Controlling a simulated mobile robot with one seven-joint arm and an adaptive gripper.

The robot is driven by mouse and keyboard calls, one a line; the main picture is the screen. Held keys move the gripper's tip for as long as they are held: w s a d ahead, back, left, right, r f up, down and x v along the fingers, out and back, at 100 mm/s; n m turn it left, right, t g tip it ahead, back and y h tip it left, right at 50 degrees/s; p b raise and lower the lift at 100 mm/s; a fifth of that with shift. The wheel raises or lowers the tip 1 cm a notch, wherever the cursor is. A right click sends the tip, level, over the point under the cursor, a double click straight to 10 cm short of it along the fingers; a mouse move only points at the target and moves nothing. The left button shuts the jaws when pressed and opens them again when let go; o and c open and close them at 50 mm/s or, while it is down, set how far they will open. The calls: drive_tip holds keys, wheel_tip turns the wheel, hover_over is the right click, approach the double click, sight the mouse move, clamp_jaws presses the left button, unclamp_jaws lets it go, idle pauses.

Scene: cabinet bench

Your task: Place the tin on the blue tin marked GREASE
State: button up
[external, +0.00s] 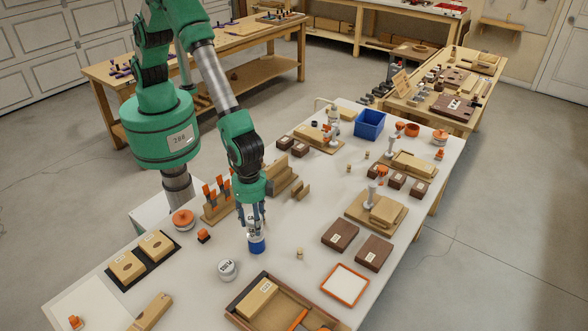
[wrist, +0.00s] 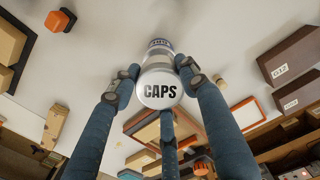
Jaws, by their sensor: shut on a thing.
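My gripper (external: 254,222) has its blue fingers closed around a white tin with CAPS on its lid (wrist: 160,89). The lid faces the camera in the wrist view, and the fingers (wrist: 160,85) stand around its sides. The blue tin (external: 256,243) stands on the white bench directly below my gripper in the external view. Its edge, with small lettering, shows just beyond the held tin in the wrist view (wrist: 160,43). The held tin is over the blue one; I cannot tell whether they touch. The word on the blue tin is too small to read.
Another white tin (external: 227,268) stands close by at the front left of the blue tin. A small wooden peg (external: 299,253) stands to the right. A wooden tray (external: 283,297) lies in front, and a tool rack (external: 219,205) stands behind at left.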

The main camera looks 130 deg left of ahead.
drive_tip(key=shift+f, duration=1.1)
drive_tip(key=shift+f, duration=0.2)
drive_tip(key=o, duration=1.2)
drive_tip(key=shift+r, duration=0.2)
drive_tip(key=shift+r+p, duration=0.4)
drive_tip(key=shift+r, duration=5.6)
drive_tip(key=shift+r, duration=0.1)
